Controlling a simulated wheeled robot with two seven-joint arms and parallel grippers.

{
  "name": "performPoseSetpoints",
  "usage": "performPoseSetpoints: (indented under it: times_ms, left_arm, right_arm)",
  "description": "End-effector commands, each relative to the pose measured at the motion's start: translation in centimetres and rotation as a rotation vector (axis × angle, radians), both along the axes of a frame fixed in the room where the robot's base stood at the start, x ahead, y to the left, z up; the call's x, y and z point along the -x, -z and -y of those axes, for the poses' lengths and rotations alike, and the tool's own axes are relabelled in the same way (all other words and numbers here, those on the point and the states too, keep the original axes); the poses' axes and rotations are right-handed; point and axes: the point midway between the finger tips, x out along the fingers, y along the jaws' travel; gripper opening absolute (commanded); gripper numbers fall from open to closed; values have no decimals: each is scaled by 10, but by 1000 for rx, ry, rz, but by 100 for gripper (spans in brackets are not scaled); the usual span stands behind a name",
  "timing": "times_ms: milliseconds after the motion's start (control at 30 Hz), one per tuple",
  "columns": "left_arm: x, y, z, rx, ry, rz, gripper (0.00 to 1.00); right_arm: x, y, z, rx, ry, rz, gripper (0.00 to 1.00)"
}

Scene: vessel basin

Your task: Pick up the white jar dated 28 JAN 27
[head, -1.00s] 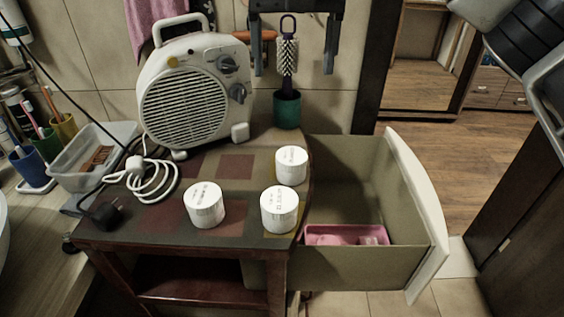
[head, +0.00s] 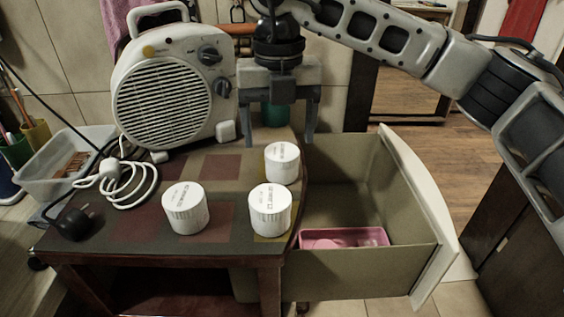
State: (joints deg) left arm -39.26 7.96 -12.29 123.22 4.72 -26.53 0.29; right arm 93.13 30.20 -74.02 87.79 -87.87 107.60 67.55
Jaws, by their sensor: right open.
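Three white jars with printed lids stand upright on the small dark table (head: 110,238) in the head view. One jar is at the back right (head: 282,164), one at the front right (head: 270,210) and one to the left (head: 185,208). The lid print is too small to read, so I cannot tell which is dated 28 JAN 27. My right gripper (head: 279,142) points down with its fingers apart and empty, just above and behind the back right jar in the picture. I cannot tell whether it touches. My left gripper is out of view.
A white fan heater (head: 165,90) stands at the back left, with its cable and plug (head: 75,222) on the table. A green cup (head: 275,113) is behind my right gripper. An open drawer (head: 345,190) holding a pink tray (head: 343,237) lies right of the jars.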

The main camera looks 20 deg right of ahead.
Motion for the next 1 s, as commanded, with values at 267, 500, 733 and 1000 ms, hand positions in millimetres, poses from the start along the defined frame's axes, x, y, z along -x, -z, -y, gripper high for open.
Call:
performPoseSetpoints:
  times_ms: [267,500,733,1000]
  left_arm:
    - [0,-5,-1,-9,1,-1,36]
    - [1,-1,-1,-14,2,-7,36]
    - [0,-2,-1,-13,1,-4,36]
    - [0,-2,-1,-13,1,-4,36]
  right_arm:
    - [0,33,6,1,1,-3,76]
    - [-1,54,5,1,0,-1,76]
    - [-1,54,5,0,0,0,65]
    - [-1,53,5,0,0,0,27]
